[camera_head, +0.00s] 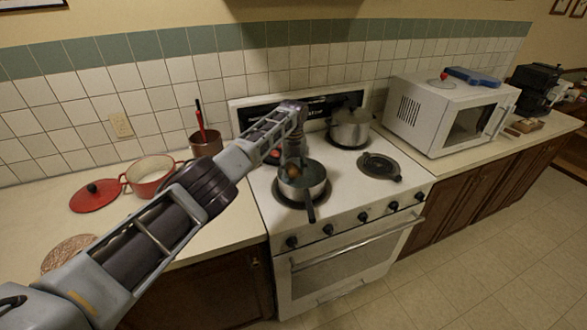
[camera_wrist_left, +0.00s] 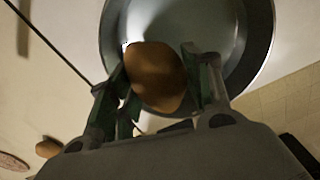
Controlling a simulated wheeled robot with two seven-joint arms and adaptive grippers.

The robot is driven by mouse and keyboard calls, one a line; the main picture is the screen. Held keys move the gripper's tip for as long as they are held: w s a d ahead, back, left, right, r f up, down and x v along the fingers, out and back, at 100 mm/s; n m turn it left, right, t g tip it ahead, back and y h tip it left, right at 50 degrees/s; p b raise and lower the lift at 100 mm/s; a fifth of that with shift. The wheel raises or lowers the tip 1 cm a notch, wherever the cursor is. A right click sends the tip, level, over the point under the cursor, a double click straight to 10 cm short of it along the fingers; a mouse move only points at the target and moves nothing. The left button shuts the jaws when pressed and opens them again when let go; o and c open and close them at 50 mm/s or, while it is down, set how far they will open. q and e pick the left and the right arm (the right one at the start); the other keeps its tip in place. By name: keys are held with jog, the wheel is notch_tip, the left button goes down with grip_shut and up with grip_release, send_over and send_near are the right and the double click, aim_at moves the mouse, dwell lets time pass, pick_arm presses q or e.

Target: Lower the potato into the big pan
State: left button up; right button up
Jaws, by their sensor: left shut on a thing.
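The brown potato (camera_head: 293,170) is between the fingers of my left gripper (camera_head: 294,162); in the left wrist view the potato (camera_wrist_left: 155,80) shows large between both fingertips (camera_wrist_left: 160,72). The left gripper is shut on it. The big pan (camera_head: 316,188), dark inside with a dark handle toward the front, sits on the front left burner. In the left wrist view the pan (camera_wrist_left: 225,45) lies behind the potato, which overlaps its inside. I cannot tell whether the potato touches the pan's bottom. My right gripper is not in view.
A lidded steel pot (camera_head: 350,130) stands on the back right burner; a black burner plate (camera_head: 380,166) is at front right. Left counter holds a red pot (camera_head: 150,184), its red lid (camera_head: 95,196), a utensil holder (camera_head: 205,144) and a round mat (camera_head: 66,252). A microwave (camera_head: 445,112) stands right.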

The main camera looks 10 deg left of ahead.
aim_at(294, 165)
pick_arm(q)
jog(key=o, duration=1.4)
jog(key=shift+r, duration=6.05)
